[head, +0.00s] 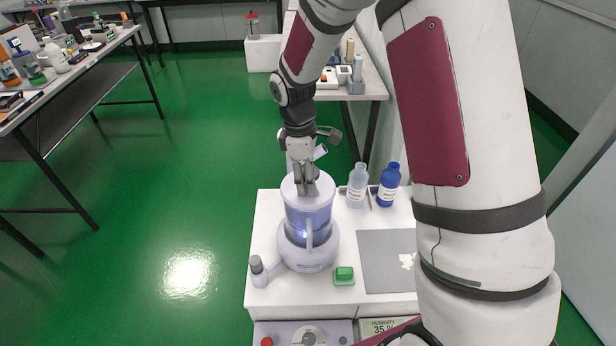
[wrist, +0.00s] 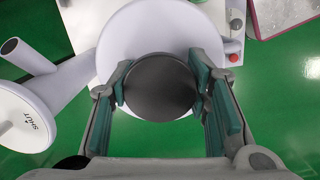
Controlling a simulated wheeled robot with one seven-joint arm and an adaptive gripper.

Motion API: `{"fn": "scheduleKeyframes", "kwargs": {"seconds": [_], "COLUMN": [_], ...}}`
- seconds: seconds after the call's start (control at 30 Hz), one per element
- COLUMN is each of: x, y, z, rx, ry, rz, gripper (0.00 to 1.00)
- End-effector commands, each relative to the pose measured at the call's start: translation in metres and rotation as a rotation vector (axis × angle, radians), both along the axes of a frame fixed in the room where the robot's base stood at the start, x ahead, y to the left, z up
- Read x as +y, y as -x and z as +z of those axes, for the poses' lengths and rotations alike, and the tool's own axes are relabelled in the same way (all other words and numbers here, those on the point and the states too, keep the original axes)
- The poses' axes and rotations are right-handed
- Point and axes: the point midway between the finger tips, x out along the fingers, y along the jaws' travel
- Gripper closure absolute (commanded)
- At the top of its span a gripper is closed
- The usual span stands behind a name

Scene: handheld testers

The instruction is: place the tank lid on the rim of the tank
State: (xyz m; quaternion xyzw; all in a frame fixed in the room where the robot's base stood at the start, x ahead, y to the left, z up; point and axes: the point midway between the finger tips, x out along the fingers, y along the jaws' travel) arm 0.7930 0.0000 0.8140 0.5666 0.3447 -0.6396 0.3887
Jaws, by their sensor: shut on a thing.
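The tank (head: 310,216) is a clear bluish vessel with a front handle, standing upright on a round white base on the white bench. My gripper (head: 306,190) points down over the top of the tank. The pale round tank lid (head: 288,190) is at the tank's top, under my fingers. In the wrist view the lid (wrist: 125,45) is a wide pale disc with a dark round knob (wrist: 160,86), and my gripper (wrist: 162,95) is shut on that knob from both sides. The lid hides the rim, so I cannot tell whether they touch.
A side fitting with a grey cap (head: 256,266) sticks out left of the base. A white disc marked SHUT (wrist: 25,118) shows in the wrist view. A green block (head: 344,275), a grey mat (head: 385,262), a clear bottle (head: 357,186) and a blue bottle (head: 388,186) stand nearby.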

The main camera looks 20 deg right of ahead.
Motion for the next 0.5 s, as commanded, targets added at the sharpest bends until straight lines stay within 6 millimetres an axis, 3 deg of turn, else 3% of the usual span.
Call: {"fn": "scheduleKeyframes", "kwargs": {"seconds": [0.5], "x": [-0.0001], "y": [0.0004], "z": [-0.008], "rx": [0.001], "ry": [0.0], "rz": [-0.001], "gripper": [0.85]}}
